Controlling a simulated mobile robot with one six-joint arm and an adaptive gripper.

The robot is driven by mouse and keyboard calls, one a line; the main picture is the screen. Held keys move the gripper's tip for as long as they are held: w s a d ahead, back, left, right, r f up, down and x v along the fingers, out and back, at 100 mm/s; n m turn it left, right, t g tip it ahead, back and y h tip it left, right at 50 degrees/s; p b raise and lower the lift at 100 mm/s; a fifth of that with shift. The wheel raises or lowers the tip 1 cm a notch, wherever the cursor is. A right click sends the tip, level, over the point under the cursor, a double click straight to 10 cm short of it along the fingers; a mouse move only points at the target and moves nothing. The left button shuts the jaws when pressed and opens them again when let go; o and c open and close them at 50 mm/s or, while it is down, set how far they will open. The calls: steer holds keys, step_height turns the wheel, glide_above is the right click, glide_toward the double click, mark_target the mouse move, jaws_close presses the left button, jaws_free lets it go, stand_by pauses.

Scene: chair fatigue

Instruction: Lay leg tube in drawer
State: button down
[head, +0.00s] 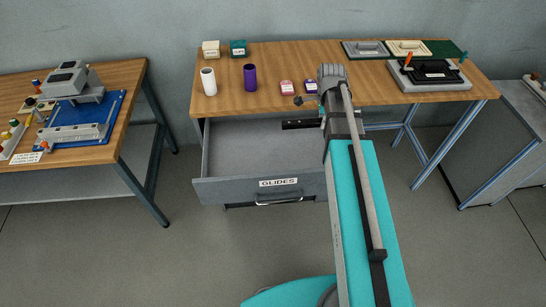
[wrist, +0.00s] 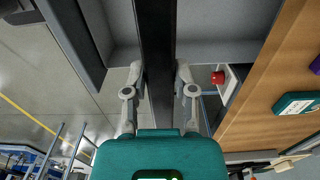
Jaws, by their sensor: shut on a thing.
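A dark leg tube (wrist: 155,60) runs upright through the wrist view, between the two fingers of my gripper (wrist: 160,85). My gripper is shut on it. In the head view my own arm hides the gripper, and a short black piece (head: 298,124), which looks like one end of the tube, shows at the back of the drawer opening. The grey drawer (head: 225,190), labelled GLIDES, is pulled out under the bench. The visible part of its floor looks empty, and my arm covers its right side. I cannot tell whether the tube touches the drawer.
The wooden bench (head: 270,98) carries a white cup (head: 208,82), a purple cup (head: 250,78), small labelled boxes and a grey fixture (head: 430,84) at right. A second table (head: 130,82) with a blue-based device stands at left. The floor before the drawer is clear.

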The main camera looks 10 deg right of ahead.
steer(key=w+a+f+b, duration=0.4)
steer(key=a+f+b, duration=0.3)
steer(key=f+b, duration=0.3)
steer(key=shift+w+a+f, duration=0.2)
steer(key=shift+a+f, duration=0.2)
steer(key=shift+f, duration=0.3)
steer(key=b, duration=0.6)
glide_above(294, 155)
step_height(294, 155, down, 6)
steer(key=shift+w+f, duration=0.1)
steer(key=shift+f, duration=0.05)
steer(key=shift+f, duration=0.1)
steer(key=shift+f+b, duration=1.75)
steer(key=shift+b, duration=0.3)
steer(key=shift+f, duration=0.2)
steer(key=shift+c, duration=2.2)
jaws_free()
steer(key=shift+r, duration=0.1)
